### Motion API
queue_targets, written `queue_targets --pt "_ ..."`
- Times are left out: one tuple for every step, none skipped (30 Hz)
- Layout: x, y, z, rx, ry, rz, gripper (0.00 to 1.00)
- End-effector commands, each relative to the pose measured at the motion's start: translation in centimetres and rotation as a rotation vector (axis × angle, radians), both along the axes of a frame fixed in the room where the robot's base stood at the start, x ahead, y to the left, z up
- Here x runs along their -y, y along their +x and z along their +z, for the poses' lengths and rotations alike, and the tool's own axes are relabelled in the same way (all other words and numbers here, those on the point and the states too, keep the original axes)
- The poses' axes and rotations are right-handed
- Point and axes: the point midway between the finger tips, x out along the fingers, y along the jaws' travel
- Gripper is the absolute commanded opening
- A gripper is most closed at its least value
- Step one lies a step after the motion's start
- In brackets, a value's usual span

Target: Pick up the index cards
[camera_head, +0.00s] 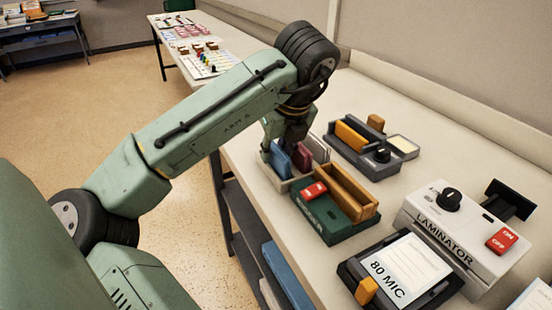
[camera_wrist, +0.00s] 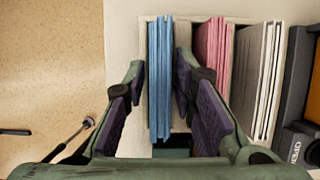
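Upright stacks of cards stand in a light tray (camera_head: 272,176) near the table's front edge. In the wrist view, a blue stack (camera_wrist: 159,85) is at the left, a pink stack (camera_wrist: 212,48) in the middle and a white stack (camera_wrist: 258,78) at the right. Thin dividers stand between them. My gripper (camera_wrist: 160,80) is open, with one finger on each side of the blue stack. A gap shows between the stack and the left finger; contact on the right is unclear. In the head view my arm partly hides the tray.
A green device with a wooden slot (camera_head: 345,195) stands close to the tray. A laminator (camera_head: 455,235) and a dark tray with a label (camera_head: 405,272) are at the right. Open floor (camera_head: 185,240) lies left of the table.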

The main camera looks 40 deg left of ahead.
Motion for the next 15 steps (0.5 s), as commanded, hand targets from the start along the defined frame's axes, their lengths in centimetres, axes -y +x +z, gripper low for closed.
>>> queue_targets --pt "0.0 0.0 0.01 0.0 0.0 0.0 0.2" --pt "0.0 0.0 0.01 0.0 0.0 0.0 0.18" --pt "0.0 0.0 0.01 0.0 0.0 0.0 0.16" --pt "-0.01 -0.01 0.01 0.0 0.0 0.0 0.14" --pt "0.0 0.0 0.01 0.0 0.0 0.0 0.12" --pt "-0.01 0.0 0.0 0.0 0.0 0.0 0.09" --pt "-0.01 0.0 0.0 0.0 0.0 0.0 0.07" --pt "-0.01 0.01 0.02 0.0 0.0 0.0 0.05" --pt "-0.01 0.01 0.02 0.0 0.0 0.0 0.02" --pt "-0.02 0.01 0.01 0.0 0.0 0.0 0.0" --pt "-0.02 0.01 0.01 0.0 0.0 0.0 0.0" --pt "-0.02 0.01 0.01 0.0 0.0 0.0 0.0" --pt "-0.02 0.01 0.01 0.0 0.0 0.0 0.0" --pt "-0.02 0.01 0.01 0.0 0.0 0.0 0.0" --pt "-0.02 0.01 0.01 0.0 0.0 0.0 0.0"
